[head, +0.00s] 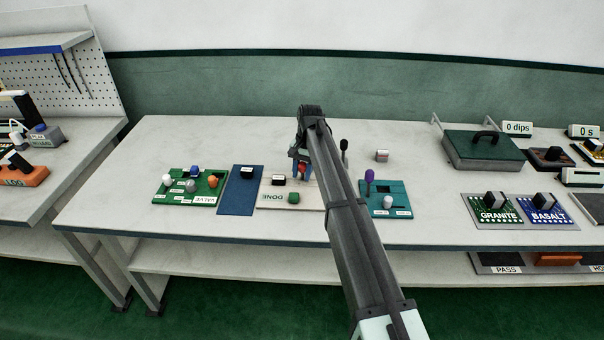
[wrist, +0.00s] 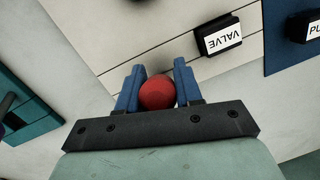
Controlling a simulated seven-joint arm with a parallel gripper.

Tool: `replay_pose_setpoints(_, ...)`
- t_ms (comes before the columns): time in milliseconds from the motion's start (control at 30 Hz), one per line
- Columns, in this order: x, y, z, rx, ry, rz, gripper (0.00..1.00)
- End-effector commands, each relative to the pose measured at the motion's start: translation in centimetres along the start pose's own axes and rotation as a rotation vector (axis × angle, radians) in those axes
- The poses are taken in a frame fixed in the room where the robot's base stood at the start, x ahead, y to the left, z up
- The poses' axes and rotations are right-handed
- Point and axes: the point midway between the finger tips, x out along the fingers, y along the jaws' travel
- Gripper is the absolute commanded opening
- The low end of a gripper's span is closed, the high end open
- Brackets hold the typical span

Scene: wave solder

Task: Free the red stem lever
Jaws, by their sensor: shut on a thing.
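My gripper (head: 302,172) is over the pale board (head: 317,198) marked DONE, near the middle of the bench. Its two blue fingers (wrist: 158,90) are shut on a round red knob (wrist: 157,92). The red knob also shows as a small red spot in the head view (head: 302,167). I take it for the top of the red stem lever; what lies under it is hidden by the knob and fingers. A black block with a VALVE label (wrist: 222,37) sits on the pale board beyond the fingers.
A green board (head: 185,199) with several coloured knobs and a blue mat (head: 240,203) lie left of the pale board. A teal board (head: 397,190) with a purple-topped lever (head: 369,176) is close on the right. A black-topped lever (head: 343,145) stands behind my arm.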

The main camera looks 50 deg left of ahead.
Motion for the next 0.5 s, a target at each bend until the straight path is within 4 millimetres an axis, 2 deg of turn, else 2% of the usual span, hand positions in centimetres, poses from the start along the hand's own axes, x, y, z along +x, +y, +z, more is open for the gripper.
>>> replay_pose_setpoints(33, -0.13, -0.28, -0.76, 0.006, -0.041, 0.010, 0.00)
replay_pose_setpoints(133, -0.26, -0.35, -1.12, 0.014, -0.120, 0.029, 0.00)
replay_pose_setpoints(300, -0.36, -0.40, -1.36, 0.027, -0.222, 0.054, 0.00)
replay_pose_setpoints(500, -0.43, -0.34, -1.22, 0.030, -0.262, 0.064, 0.00)
